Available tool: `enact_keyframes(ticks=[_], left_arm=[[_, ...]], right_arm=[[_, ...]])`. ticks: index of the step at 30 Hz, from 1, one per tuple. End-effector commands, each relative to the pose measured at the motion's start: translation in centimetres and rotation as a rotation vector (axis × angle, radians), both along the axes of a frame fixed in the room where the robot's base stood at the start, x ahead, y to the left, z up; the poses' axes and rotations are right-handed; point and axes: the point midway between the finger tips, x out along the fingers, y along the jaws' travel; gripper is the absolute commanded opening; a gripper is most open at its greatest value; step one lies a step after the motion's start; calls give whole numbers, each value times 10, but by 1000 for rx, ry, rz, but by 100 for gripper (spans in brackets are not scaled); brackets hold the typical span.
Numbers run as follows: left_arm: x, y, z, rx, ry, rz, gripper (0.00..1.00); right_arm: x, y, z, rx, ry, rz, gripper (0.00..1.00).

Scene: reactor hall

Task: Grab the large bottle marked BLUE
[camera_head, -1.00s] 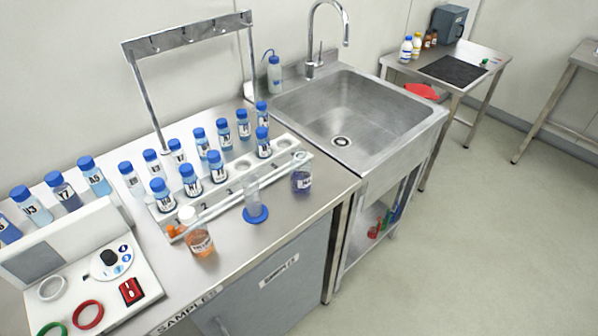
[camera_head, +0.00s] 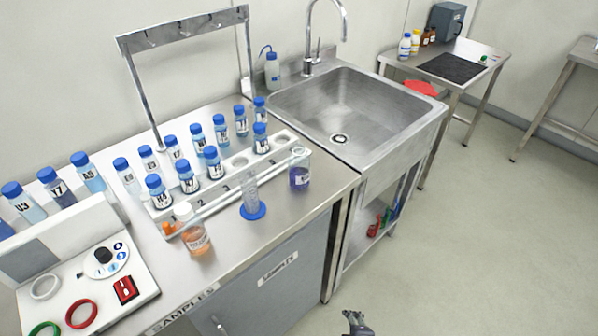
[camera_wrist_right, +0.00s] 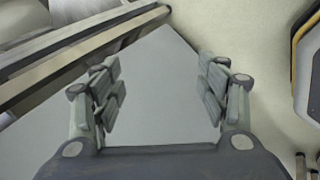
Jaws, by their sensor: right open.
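A clear bottle with dark blue-violet liquid (camera_head: 299,174) stands upright on the steel counter, just off the right end of the white rack; its label is too small to read. A similar bottle with orange liquid (camera_head: 196,238) stands at the rack's front left. My right gripper (camera_head: 355,322) just shows at the bottom edge of the head view, in front of the counter and well below and apart from the blue-violet bottle. In the right wrist view my right gripper (camera_wrist_right: 160,92) is open and empty, with a plain grey surface beyond it. My left gripper is not in view.
A white rack (camera_head: 216,199) holds several blue-capped bottles. A measuring cylinder on a blue base (camera_head: 252,211) stands left of the blue-violet bottle. The sink (camera_head: 345,115) lies behind right. The counter's front right corner is bare.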

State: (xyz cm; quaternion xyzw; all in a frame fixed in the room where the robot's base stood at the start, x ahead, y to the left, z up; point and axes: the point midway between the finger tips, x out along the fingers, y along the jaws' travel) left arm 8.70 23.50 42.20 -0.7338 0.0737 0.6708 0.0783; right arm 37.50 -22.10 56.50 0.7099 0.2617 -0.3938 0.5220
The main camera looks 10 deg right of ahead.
Motion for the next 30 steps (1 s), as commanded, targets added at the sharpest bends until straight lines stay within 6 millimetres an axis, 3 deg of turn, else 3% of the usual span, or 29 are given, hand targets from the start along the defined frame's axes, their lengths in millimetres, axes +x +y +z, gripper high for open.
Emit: enact_keyframes(ticks=[1,3,7,12,18,30], left_arm=[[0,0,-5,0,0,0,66],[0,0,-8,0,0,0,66],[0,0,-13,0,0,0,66],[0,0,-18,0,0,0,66],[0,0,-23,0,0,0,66],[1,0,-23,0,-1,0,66]], right_arm=[[31,3,27,-69,-69,90,68],[66,7,68,-185,-156,211,68],[118,14,151,-419,-310,394,68],[153,21,249,-690,-456,529,68],[165,23,340,-945,-568,592,68],[203,72,390,-1608,-698,970,68]])
